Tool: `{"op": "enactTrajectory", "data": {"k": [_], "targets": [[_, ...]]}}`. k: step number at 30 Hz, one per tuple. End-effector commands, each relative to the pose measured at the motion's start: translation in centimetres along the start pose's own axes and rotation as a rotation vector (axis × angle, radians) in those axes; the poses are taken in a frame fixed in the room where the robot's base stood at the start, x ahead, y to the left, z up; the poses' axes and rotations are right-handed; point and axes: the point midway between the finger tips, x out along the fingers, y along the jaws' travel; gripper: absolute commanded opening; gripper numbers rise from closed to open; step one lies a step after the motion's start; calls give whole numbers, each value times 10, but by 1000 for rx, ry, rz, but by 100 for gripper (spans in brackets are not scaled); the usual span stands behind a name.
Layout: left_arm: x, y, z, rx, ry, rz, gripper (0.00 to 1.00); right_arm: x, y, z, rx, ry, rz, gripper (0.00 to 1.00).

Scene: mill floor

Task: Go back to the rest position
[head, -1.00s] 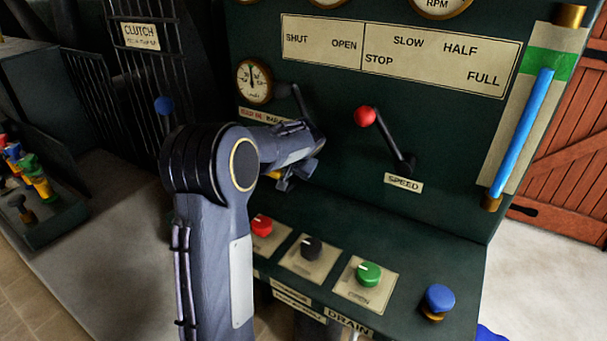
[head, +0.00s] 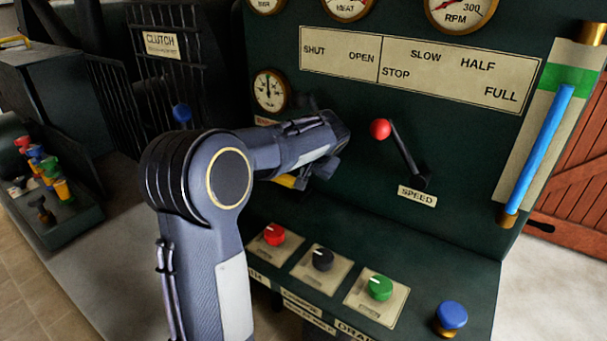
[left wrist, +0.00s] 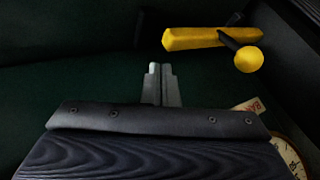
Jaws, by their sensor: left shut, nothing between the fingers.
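My left arm comes in from the left in the head view, its forearm reaching across the green control panel (head: 385,228). The fingers of my left gripper (left wrist: 154,68) show in the left wrist view, closed together with nothing between them. A yellow bar with a round yellow knob (left wrist: 210,39) lies beyond the fingertips, up and to the right, apart from them. Part of the yellow bar (head: 288,181) shows below my forearm in the head view; the rest is hidden. My left fingertips cannot be made out in the head view. My right gripper is not in view.
The red-knobbed speed lever (head: 380,129) stands right of my wrist. Red (head: 274,234), black (head: 322,259), green (head: 380,287) and blue (head: 452,316) knobs line the ledge below. A dark barred guard (head: 175,70) and a tray (head: 75,222) are at left.

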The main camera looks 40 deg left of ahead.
Motion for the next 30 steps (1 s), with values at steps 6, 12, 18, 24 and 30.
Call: {"op": "enactTrajectory", "data": {"k": [6, 12, 18, 24, 30], "targets": [[-4, 0, 0, 0, -1, 0, 0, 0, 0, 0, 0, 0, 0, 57], [-4, 1, 0, 1, -1, 1, 0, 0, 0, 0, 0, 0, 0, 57], [-4, 1, 0, 0, -1, 2, 0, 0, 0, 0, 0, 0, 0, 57], [-20, 6, 29, -29, -18, 100, 0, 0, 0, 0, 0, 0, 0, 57], [-78, 41, 118, -90, -41, 396, 0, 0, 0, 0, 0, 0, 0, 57]]}}
